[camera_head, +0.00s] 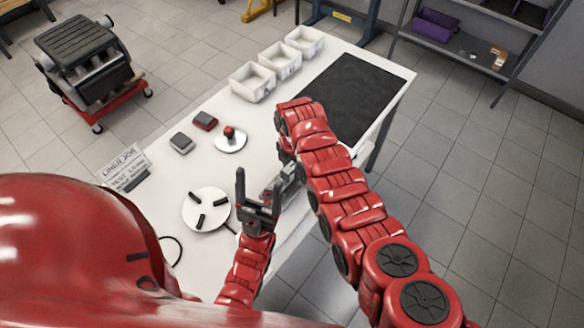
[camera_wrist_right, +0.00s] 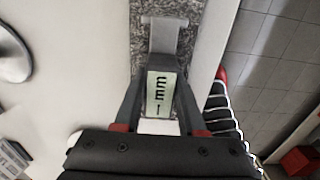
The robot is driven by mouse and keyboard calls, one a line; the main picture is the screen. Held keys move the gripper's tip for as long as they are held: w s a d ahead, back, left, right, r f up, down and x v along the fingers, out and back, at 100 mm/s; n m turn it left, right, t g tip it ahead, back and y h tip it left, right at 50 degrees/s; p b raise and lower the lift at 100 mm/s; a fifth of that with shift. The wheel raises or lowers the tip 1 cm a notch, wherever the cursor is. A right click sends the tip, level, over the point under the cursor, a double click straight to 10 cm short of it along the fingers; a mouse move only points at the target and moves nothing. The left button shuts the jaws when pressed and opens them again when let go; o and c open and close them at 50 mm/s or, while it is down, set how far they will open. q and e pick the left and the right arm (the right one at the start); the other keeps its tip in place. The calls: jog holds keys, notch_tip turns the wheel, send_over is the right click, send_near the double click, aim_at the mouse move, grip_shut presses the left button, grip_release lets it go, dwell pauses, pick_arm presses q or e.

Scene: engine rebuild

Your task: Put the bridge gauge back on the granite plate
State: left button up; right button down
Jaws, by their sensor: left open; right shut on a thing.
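The bridge gauge (camera_wrist_right: 160,92) is a grey block with a pale display and a grey crossbar at its far end, seen in the right wrist view. My right gripper (camera_wrist_right: 163,76) is shut on it, a finger along each side. The speckled grey granite plate (camera_wrist_right: 192,58) lies under and beyond the gauge, near the table's edge. I cannot tell whether the gauge touches it. In the head view my right arm hides most of this spot. My left gripper (camera_head: 258,200) is open and empty, pointing up near the table's front edge.
The white table (camera_head: 180,105) also carries a round white plate with black pieces (camera_head: 206,209), a disc with a red knob (camera_head: 230,140), small grey and red blocks (camera_head: 204,121), white bins (camera_head: 252,82), a sign (camera_head: 122,165) and a black mat (camera_head: 345,95).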

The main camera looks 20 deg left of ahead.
jog(key=shift+f, duration=0.35)
jog(key=shift+f, duration=0.15)
jog(key=shift+c, duration=2.4)
grip_release()
